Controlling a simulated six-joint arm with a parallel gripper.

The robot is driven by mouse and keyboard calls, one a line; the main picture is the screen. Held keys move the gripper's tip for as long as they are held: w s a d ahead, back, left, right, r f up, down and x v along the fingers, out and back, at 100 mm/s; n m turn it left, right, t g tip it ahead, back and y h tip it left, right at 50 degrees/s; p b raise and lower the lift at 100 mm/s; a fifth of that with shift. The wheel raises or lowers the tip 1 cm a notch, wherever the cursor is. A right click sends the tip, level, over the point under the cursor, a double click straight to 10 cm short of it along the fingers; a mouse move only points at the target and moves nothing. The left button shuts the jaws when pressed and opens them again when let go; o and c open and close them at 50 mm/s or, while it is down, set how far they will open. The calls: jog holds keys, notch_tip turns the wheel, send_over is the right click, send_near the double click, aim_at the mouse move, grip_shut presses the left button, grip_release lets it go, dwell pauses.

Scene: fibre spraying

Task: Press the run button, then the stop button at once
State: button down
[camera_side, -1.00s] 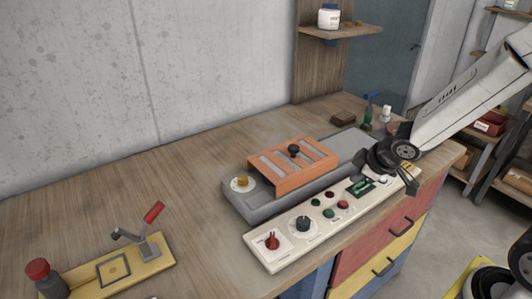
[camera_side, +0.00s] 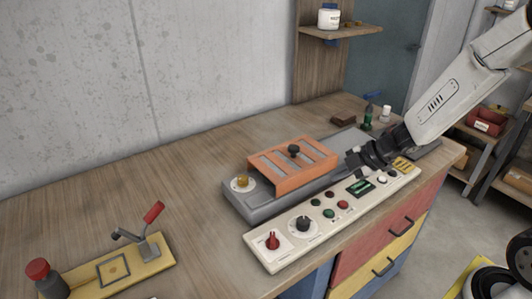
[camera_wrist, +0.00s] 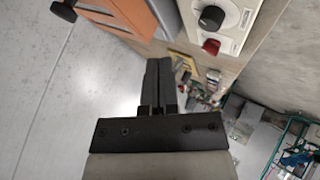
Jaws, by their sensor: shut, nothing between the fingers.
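The cream control panel (camera_side: 287,246) lies along the front of the bench. A green button (camera_side: 329,213) and a red button (camera_side: 343,204) sit near its middle; any run and stop labels are too small to read. My gripper (camera_side: 352,163) is shut and empty, pointing left above the panel's back side, apart from both buttons. Its closed fingers show in the wrist view (camera_wrist: 159,66). That view shows the panel's end (camera_wrist: 235,35) with a black knob (camera_wrist: 210,17) and red switch (camera_wrist: 211,46); the green and red buttons are not visible there.
A grey machine bed (camera_side: 240,204) with an orange slotted cover (camera_side: 290,160) lies behind the panel, close to my gripper. A dark display (camera_side: 360,187) and white button (camera_side: 382,180) are farther right on the panel. A yellow lever fixture (camera_side: 160,262) stands left. The bench between is clear.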

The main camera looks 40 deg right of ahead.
aim_at(333, 212)
jog(key=shift+s+a+f+n+y, duration=0.1)
jog(key=shift+s+n+y, duration=0.05)
jog(key=shift+n+y, duration=0.15)
jog(key=shift+f, duration=0.1)
jog(key=shift+f, duration=4.3)
jog(key=shift+f, duration=0.85)
jog(key=shift+r, duration=0.15)
dwell(0.5)
jog(key=shift+r, duration=0.7)
